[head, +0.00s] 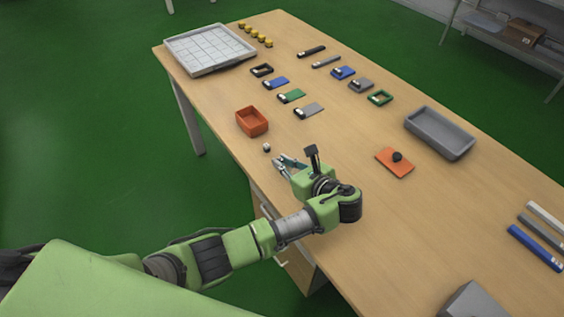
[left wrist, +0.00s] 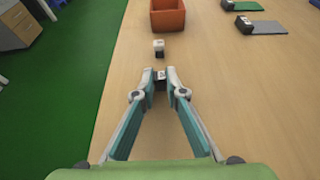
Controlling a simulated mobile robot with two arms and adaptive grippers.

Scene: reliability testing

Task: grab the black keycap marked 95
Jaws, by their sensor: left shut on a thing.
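My left gripper (head: 280,162) is low over the near left part of the table, with its fingers pointing toward the orange bin. In the left wrist view, the left gripper (left wrist: 160,80) is shut on a small black keycap (left wrist: 160,76) between its fingertips. The keycap has a pale marking on top, too small to read surely. A second small keycap, pale with a dark part (left wrist: 158,47), stands just beyond the fingertips, apart from them; it also shows in the head view (head: 266,148). My right gripper is not in view.
An orange bin (head: 252,121) stands beyond the pale keycap. Several coloured plates and small blocks lie farther back, near a white gridded tray (head: 210,50). A grey bin (head: 440,132) and an orange plate with a black knob (head: 394,164) are to the right. The table's near edge is close.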

